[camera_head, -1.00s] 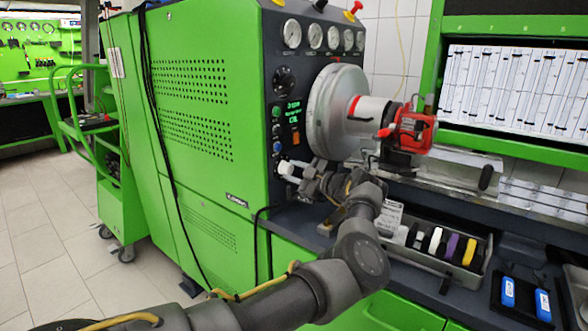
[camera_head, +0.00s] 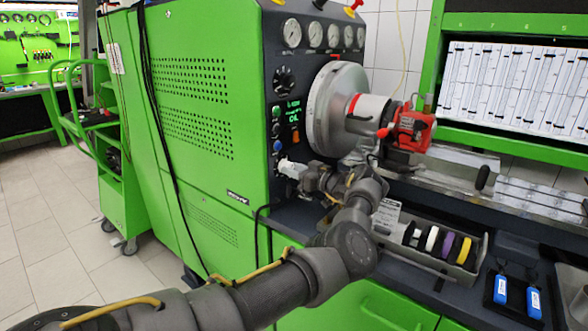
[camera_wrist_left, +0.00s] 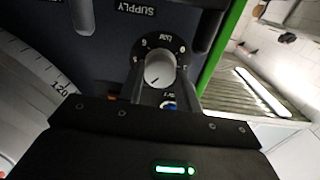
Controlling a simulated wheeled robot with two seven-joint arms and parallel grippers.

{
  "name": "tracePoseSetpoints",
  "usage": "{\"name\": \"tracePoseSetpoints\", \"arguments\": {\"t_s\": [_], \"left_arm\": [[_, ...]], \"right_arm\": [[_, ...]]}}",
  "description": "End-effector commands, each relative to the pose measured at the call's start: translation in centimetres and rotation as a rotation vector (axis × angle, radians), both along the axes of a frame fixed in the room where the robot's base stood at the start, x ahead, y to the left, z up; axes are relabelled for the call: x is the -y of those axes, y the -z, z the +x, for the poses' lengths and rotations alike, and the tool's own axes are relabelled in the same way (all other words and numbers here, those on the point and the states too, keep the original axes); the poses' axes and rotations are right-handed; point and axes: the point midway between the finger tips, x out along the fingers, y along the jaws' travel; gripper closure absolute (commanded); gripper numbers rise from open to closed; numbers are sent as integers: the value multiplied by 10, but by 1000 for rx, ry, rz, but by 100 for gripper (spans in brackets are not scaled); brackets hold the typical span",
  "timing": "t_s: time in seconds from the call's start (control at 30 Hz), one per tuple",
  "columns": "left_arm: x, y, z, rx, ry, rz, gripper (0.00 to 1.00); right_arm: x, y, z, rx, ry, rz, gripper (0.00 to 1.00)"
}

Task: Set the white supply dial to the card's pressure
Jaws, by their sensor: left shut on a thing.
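The white supply dial (camera_wrist_left: 160,70) shows in the left wrist view as a round pale knob with a dark pointer mark. A black scale ring (camera_wrist_left: 149,42) with white numbers and "bar" surrounds it. My left gripper (camera_wrist_left: 163,80) has a finger on each side of the knob and is shut on it. In the head view my left gripper (camera_head: 287,168) is at the lower front of the green bench's panel, and the dial is mostly hidden there. A white printed card (camera_head: 386,216) stands by the tray; its text is too small to read.
A grey tray (camera_head: 430,258) holds several coloured discs. A red pump (camera_head: 412,130) sits beside the large silver disc (camera_head: 333,110). Gauges (camera_head: 315,36) line the panel top. Blue-tagged items (camera_head: 501,288) lie on a dark mat at the right.

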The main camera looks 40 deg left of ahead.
Motion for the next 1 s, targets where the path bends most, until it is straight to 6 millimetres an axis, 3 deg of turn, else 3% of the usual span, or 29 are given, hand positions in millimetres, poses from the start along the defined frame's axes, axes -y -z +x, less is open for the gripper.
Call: {"name": "tracePoseSetpoints", "arguments": {"t_s": [0.77, 0.8, 0.93, 1.0], "left_arm": [[0, 2, 0, -102, 1, -4, 89], [0, 2, 0, -102, 1, -4, 62], [0, 1, 0, -101, 1, -3, 45], [0, 1, 0, -100, 0, -3, 44]], "right_arm": [[4, 3, -7, -4, 0, -4, 64], [4, 3, -7, -5, -1, -3, 64], [4, 3, -7, -4, -1, -3, 64], [4, 3, -7, -4, -1, -3, 64]]}}
